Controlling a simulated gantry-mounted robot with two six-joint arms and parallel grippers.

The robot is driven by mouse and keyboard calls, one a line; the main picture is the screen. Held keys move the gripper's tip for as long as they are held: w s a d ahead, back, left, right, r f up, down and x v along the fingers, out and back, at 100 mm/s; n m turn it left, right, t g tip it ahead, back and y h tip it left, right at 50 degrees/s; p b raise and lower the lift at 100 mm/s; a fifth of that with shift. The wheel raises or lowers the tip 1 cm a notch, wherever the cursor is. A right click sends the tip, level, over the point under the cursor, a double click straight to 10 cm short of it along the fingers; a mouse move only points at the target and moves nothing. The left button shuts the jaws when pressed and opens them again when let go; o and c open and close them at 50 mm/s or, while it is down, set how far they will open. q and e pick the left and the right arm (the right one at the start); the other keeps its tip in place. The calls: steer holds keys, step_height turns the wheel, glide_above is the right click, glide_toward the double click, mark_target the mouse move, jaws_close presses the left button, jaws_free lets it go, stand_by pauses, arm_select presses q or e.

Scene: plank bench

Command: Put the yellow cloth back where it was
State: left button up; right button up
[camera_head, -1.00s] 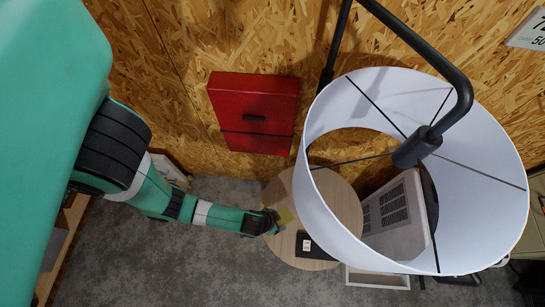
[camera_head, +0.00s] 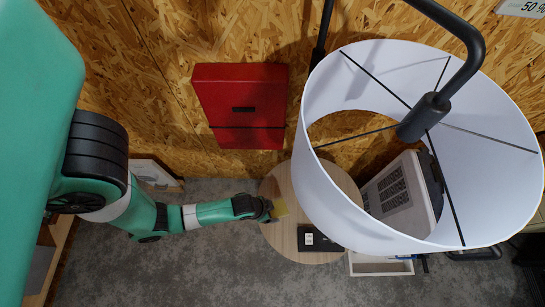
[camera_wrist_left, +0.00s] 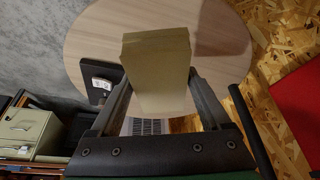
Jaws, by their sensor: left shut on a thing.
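The yellow cloth (camera_head: 280,207) looks like a small folded block. It shows larger in the left wrist view (camera_wrist_left: 158,65), where it sits between the two fingers. My left gripper (camera_head: 269,209) is shut on it and holds it over the left part of the round wooden table (camera_head: 283,237). The table top also fills the background of the left wrist view (camera_wrist_left: 90,45). I cannot tell whether the cloth touches the table. My right gripper is not in view.
A black item (camera_head: 315,240) with a white label lies on the table's front part. A large white lampshade (camera_head: 335,215) hides the table's right side. A red box (camera_head: 240,100) is on the chipboard wall. A pale vented unit (camera_head: 400,187) stands right of the table.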

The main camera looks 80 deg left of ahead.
arm_select(q)
steer(key=a+f+b, duration=0.1)
steer(key=a+f, duration=0.1)
steer(key=w+a+f+b, duration=0.1)
steer(key=a+f+b, duration=0.1)
steer(key=f, duration=0.1)
steer(key=shift+a+f, duration=0.15)
steer(key=shift+a, duration=0.05)
steer(key=shift+a+f, duration=0.1)
steer(key=shift+a, duration=0.15)
steer(key=shift+w+a+f, duration=0.1)
steer(key=shift+a+f, duration=0.05)
steer(key=shift+f, duration=0.15)
steer(key=shift+f+b, duration=1.05)
steer(key=shift+f, duration=0.45)
